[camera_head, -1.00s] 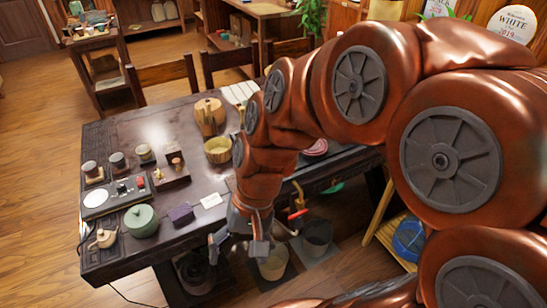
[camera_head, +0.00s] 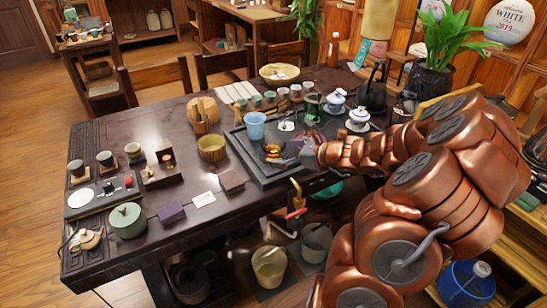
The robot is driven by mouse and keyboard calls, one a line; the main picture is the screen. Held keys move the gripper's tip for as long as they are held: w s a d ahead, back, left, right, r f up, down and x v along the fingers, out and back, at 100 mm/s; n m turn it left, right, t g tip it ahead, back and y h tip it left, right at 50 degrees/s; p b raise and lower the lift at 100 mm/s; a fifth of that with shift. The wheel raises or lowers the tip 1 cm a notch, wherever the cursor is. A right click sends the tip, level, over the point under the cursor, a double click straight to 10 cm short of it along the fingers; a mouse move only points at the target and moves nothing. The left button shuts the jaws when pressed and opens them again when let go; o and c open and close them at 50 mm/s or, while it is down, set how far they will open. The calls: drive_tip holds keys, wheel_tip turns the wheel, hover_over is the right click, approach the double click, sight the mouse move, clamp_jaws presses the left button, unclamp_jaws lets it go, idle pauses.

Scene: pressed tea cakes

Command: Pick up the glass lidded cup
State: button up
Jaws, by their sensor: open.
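I cannot clearly pick out the glass lidded cup. A dark green, glass-like vessel (camera_head: 313,104) stands at the back of the tea tray, too small to tell whether it has a lid. Two white-and-blue lidded cups, one (camera_head: 336,103) behind and one (camera_head: 358,120) nearer, stand to its right. My gripper (camera_head: 292,152) is open over the right part of the dark tea tray (camera_head: 246,152), in front of these vessels. I see nothing between its fingers. My wrist partly hides the tray's right side.
A light blue cup (camera_head: 255,125) and small golden-brown figures (camera_head: 271,149) are on the tray near my gripper. A row of small cups (camera_head: 283,94) is behind. A black kettle (camera_head: 372,96) and potted plant (camera_head: 436,55) are at the right. Chairs stand behind the table (camera_head: 110,200).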

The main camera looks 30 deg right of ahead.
sight(282, 154)
drive_tip(key=shift+s+d+f+m+h, duration=0.15)
drive_tip(key=shift+d+f+m, duration=0.2)
drive_tip(key=shift+d, duration=0.25)
drive_tip(key=shift+s+d+f+m+h, duration=0.15)
drive_tip(key=shift+d+f+m, duration=0.2)
drive_tip(key=shift+d, duration=0.25)
drive_tip(key=shift+w+d, duration=0.1)
drive_tip(key=shift+w, duration=0.2)
drive_tip(key=shift+a+x, duration=0.15)
drive_tip(key=shift+x, duration=1.3)
drive_tip(key=shift+a+x, duration=0.15)
drive_tip(key=shift+x, duration=1.35)
drive_tip(key=shift+w+a+f, duration=0.15)
drive_tip(key=shift+w+f, duration=0.05)
drive_tip(key=shift+w, duration=0.4)
drive_tip(key=shift+c, duration=0.2)
clamp_jaws()
